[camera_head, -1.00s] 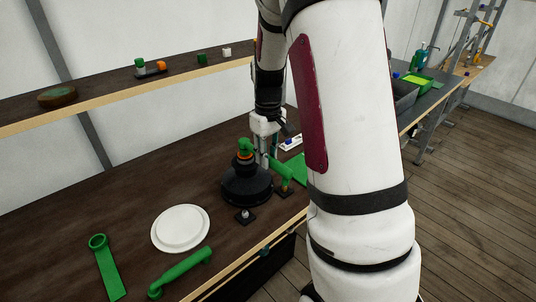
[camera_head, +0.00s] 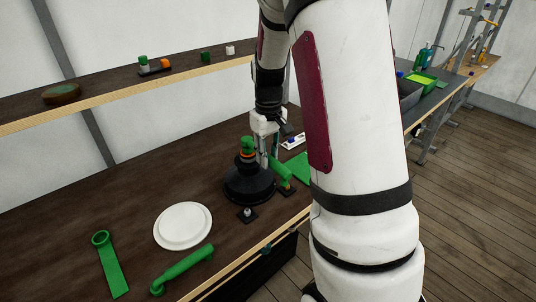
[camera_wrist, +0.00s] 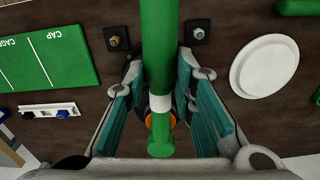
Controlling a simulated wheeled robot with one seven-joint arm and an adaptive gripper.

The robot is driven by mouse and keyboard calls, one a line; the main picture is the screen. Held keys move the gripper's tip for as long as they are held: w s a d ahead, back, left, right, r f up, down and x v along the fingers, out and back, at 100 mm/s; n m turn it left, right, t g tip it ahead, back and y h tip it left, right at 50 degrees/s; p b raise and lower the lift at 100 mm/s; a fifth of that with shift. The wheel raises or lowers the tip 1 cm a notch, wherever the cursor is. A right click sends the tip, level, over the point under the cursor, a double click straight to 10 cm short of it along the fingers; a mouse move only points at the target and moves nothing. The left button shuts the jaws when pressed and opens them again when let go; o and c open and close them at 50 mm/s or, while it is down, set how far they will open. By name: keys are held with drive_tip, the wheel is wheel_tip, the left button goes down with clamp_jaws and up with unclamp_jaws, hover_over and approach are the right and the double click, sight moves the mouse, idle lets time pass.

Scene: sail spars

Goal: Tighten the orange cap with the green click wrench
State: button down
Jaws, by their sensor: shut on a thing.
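A black round stand (camera_head: 247,186) with a stepped top stands on the bench and carries the orange cap (camera_head: 246,155). A green piece (camera_head: 247,143) sits over the cap in the head view. In the wrist view my gripper (camera_wrist: 160,110) is shut on the green click wrench (camera_wrist: 160,45), with a teal-padded finger on each side of it. In the head view my gripper (camera_head: 264,140) is beside the stand; the exact seating is unclear.
A white plate (camera_head: 183,226), a green wrench (camera_head: 182,269) and a green ring-ended tool (camera_head: 110,264) lie to the left. Small bolt blocks (camera_wrist: 115,38) stand near the stand. A green marked card (camera_wrist: 45,58) lies beyond. A shelf (camera_head: 110,90) runs behind.

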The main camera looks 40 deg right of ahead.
drive_tip(key=shift+r, duration=0.2)
drive_tip(key=shift+r, duration=0.35)
drive_tip(key=shift+r+p, duration=0.2)
drive_tip(key=shift+p, duration=0.1)
